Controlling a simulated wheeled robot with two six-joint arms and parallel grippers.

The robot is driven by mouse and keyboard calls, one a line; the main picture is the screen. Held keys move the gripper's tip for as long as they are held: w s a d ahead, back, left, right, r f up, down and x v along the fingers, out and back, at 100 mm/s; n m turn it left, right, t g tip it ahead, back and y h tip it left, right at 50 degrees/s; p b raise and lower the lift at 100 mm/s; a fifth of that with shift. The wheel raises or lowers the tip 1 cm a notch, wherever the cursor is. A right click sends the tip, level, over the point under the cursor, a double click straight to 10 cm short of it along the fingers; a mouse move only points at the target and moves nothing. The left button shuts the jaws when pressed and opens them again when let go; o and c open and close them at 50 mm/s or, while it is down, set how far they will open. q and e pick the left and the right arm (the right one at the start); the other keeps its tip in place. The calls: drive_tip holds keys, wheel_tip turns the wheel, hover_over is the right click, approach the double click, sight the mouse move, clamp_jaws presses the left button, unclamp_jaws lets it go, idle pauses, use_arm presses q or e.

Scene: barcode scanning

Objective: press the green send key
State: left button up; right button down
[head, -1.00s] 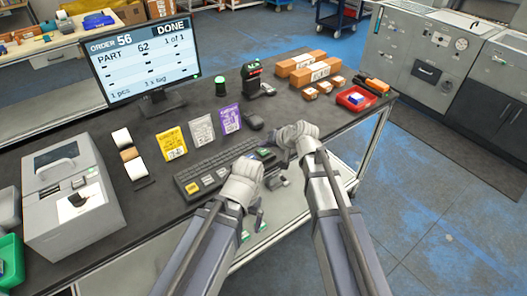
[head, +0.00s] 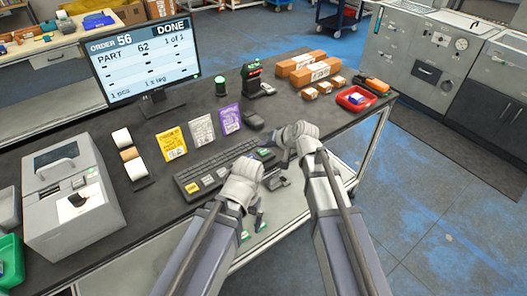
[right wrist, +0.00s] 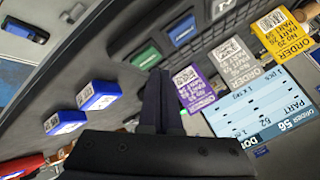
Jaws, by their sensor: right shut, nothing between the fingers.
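The dark keyboard (head: 215,170) lies near the table's front edge. Its green key (head: 266,153) is at the right end, beside my right gripper (head: 280,162). In the right wrist view, the green key (right wrist: 146,56) lies just beyond the fingertips of my right gripper (right wrist: 159,75), with a blue key (right wrist: 182,31) beside it. The right gripper is shut and empty; I cannot tell whether its tips touch the key. My left gripper (head: 259,208) is at the front edge, its fingers mostly hidden. The monitor (head: 148,58) reads ORDER 56, PART 62, 1 of 1, DONE.
Yellow (head: 171,143), grey (head: 201,130) and purple (head: 230,119) order cards stand behind the keyboard. A grey machine (head: 72,195) is at left. Brown boxes (head: 308,74) and a red tray (head: 368,99) are at right. Blue labelled blocks (right wrist: 99,95) show in the wrist view.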

sight(265, 153)
drive_tip(key=shift+f, duration=0.1)
drive_tip(key=shift+f+b, duration=0.3)
drive_tip(key=shift+b, duration=0.15)
drive_tip(key=shift+f+b, duration=0.4)
drive_tip(key=shift+f, duration=0.05)
idle(0.7)
drive_tip(key=shift+r, duration=0.15)
drive_tip(key=shift+r+p, duration=0.7)
drive_tip(key=shift+p, duration=0.15)
wheel_tip(265, 153, up, 5)
drive_tip(key=p, duration=0.5)
drive_tip(key=shift+r, duration=0.1)
